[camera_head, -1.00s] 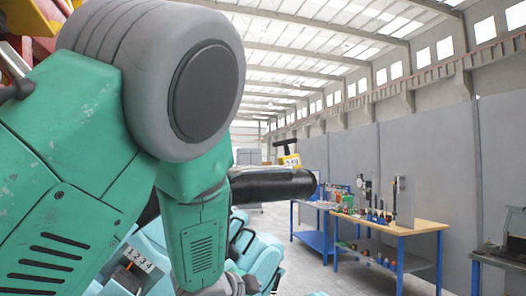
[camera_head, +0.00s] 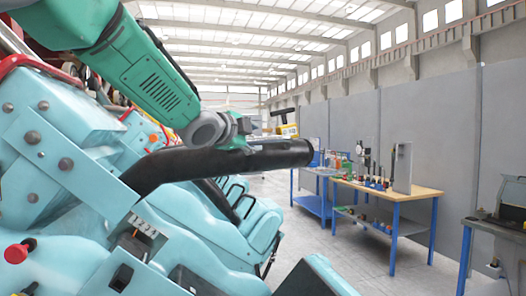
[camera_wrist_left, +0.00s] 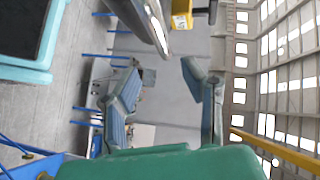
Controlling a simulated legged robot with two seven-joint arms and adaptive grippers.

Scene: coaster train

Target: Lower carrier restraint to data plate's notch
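The carrier restraint (camera_head: 230,163) is a thick black padded bar, lying nearly level from the teal carrier (camera_head: 75,150) to a round free end at the right. The small silver data plate (camera_head: 148,226) with dark digits sits on the teal body below the bar; I cannot make out its notch. My left arm comes in from the upper left, and its gripper (camera_head: 243,130) is just above the bar in the head view; I cannot tell whether it touches. In the left wrist view the fingers (camera_wrist_left: 163,92) are apart with nothing between them. My right gripper is not in view.
A yellow block (camera_head: 288,130) with a black handle shows beyond the bar. Teal seats (camera_head: 245,218) stand behind it. A wooden-topped workbench (camera_head: 385,190) with small items and a grey bench (camera_head: 495,232) stand at right. The floor between is clear.

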